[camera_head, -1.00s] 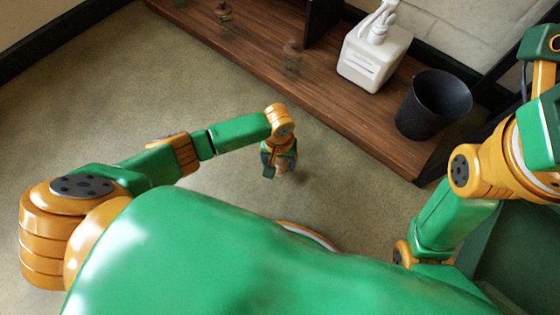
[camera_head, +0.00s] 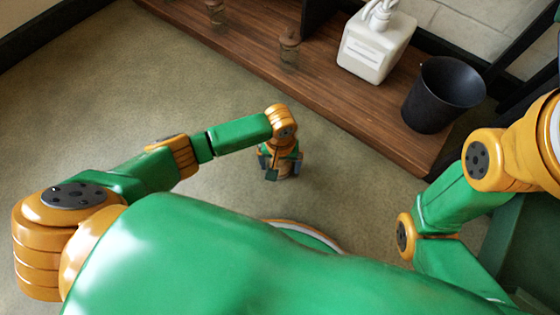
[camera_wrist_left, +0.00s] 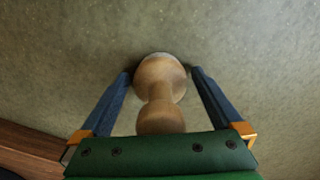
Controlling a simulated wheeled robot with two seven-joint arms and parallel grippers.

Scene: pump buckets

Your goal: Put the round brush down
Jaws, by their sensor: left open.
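The round brush (camera_wrist_left: 162,80) is a turned wooden piece, wide at one end with a narrower waist and knob. In the left wrist view it is between the two blue fingers of my left gripper (camera_wrist_left: 161,74), with a gap on each side. The gripper is open around it. In the head view my left gripper (camera_head: 279,168) is low over the carpet, and part of the brush (camera_head: 284,170) shows between its fingers. The brush appears to stand on the floor, but its underside is hidden. My right arm enters from the right, with its gripper out of view.
A low wooden shelf (camera_head: 345,100) runs along the wall. On it are a white pump bottle (camera_head: 375,48), a black bucket (camera_head: 443,95) and small brownish see-through items (camera_head: 290,46). The carpet (camera_head: 130,90) left of my gripper is clear.

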